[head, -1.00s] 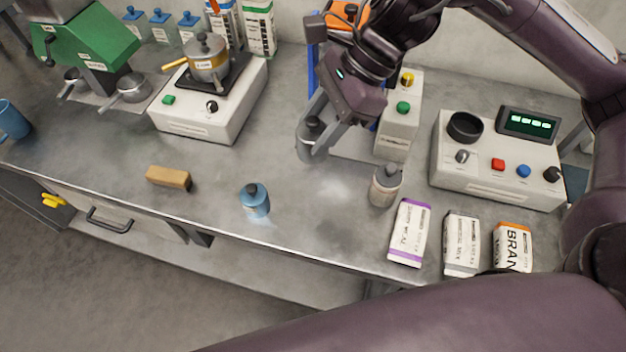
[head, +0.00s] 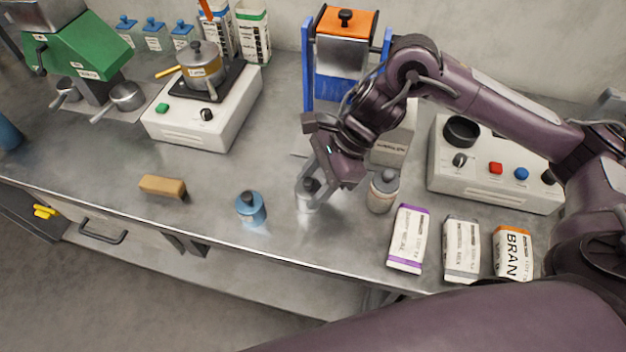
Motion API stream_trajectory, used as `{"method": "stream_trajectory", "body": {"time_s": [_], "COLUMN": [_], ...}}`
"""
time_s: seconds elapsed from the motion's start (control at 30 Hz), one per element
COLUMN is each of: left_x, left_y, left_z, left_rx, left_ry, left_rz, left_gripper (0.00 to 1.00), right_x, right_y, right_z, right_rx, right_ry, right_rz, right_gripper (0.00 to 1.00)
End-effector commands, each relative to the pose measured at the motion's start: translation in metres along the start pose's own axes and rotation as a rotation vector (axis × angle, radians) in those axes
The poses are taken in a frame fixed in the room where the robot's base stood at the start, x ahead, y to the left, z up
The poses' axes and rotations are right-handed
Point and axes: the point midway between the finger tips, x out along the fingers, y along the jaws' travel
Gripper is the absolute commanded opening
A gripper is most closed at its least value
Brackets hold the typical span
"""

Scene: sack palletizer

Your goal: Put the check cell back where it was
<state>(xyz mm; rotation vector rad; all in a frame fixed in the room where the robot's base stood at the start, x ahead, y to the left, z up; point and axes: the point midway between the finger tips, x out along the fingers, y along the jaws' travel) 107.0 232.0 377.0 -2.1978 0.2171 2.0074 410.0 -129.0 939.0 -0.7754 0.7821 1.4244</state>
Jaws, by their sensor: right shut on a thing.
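My right gripper (head: 314,192) is shut on a small silver cylinder with a dark knob (head: 305,200), probably the check cell; no label on it is legible. The gripper points down and holds the cylinder upright at the worktop, between two similar capped containers. I cannot tell whether its base touches the surface. A blue container (head: 251,208) stands to its left, apart from it. A pale grey container with a dark cap (head: 382,191) stands close on its right. My left gripper is not in view.
An orange-topped press with blue posts (head: 346,40) stands behind my arm. A control box with coloured buttons (head: 480,185) is at the right, with packets (head: 408,238) in front. A tan block (head: 162,186) lies left. The front worktop between block and blue container is clear.

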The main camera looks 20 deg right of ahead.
Motion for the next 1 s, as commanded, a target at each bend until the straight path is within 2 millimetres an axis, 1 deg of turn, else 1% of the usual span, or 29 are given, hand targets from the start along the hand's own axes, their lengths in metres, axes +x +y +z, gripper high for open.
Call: {"method": "stream_trajectory", "body": {"time_s": [0.13, 0.27, 0.3, 0.47, 0.73, 0.83, 0.87, 0.97, 1.0], "left_x": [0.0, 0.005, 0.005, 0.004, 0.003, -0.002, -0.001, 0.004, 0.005], "left_y": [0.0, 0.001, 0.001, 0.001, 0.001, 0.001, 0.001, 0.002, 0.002], "left_z": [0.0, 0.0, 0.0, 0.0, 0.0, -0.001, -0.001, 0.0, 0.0], "left_rx": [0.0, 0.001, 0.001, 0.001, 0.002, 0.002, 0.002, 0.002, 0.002], "left_ry": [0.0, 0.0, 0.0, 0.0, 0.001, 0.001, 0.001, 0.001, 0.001], "left_rz": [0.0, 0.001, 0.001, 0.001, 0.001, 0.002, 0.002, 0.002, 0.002], "left_gripper": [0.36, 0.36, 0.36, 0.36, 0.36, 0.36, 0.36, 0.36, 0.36], "right_x": [-0.001, 0.003, 0.003, 0.002, 0.001, -0.003, -0.004, -0.019, -0.028], "right_y": [-0.001, -0.001, -0.001, -0.001, 0.0, 0.0, -0.001, -0.002, -0.002], "right_z": [0.001, -0.001, -0.002, -0.001, 0.0, 0.002, 0.001, 0.0, 0.0], "right_rx": [-0.001, -0.001, -0.001, 0.0, 0.0, 0.0, -0.001, -0.001, -0.001], "right_ry": [-0.001, -0.001, -0.001, -0.001, -0.001, -0.001, 0.0, 0.0, 0.0], "right_rz": [-0.002, -0.002, -0.002, -0.002, -0.001, -0.001, -0.003, -0.006, -0.007], "right_gripper": [0.14, 0.14, 0.47, 0.67, 0.67, 0.67, 0.67, 0.67, 0.67]}}
